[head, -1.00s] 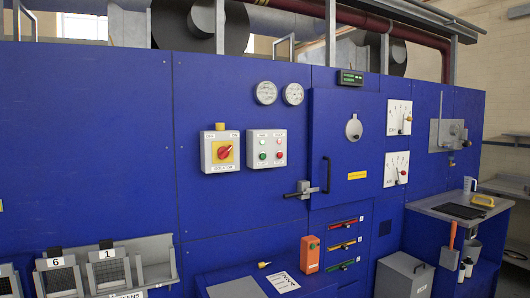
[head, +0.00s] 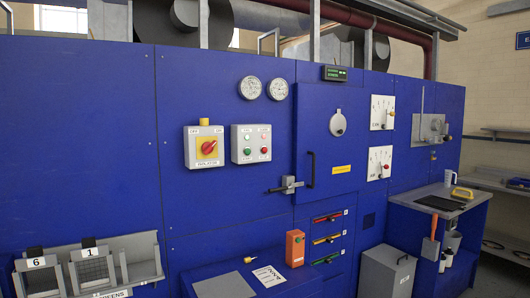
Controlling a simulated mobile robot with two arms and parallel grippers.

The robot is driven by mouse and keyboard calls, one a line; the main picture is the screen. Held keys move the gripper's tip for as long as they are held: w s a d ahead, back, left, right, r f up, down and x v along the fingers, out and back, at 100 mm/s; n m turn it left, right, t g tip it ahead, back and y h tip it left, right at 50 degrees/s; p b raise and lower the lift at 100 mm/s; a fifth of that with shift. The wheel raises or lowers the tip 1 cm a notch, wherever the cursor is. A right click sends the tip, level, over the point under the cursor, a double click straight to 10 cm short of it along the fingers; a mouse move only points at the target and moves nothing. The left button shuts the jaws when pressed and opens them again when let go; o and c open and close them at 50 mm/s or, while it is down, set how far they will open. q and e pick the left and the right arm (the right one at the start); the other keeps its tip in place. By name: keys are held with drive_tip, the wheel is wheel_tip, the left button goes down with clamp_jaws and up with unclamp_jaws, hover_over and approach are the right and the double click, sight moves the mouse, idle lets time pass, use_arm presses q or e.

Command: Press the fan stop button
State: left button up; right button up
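A light grey control box (head: 251,143) is mounted on the blue machine wall. It carries a green button (head: 247,151) at lower left and a red button (head: 264,150) at lower right. Two small pale round lamps or buttons sit above them. The lettering is too small to read, so I cannot confirm which one is labelled fan stop. Neither of my grippers is in view, and nothing covers the box.
A red rotary switch (head: 208,147) on a yellow plate is left of the box. A door latch (head: 287,185) sticks out at lower right. An orange device (head: 295,248) stands on a blue ledge below. A screen rack (head: 142,262) is at lower left.

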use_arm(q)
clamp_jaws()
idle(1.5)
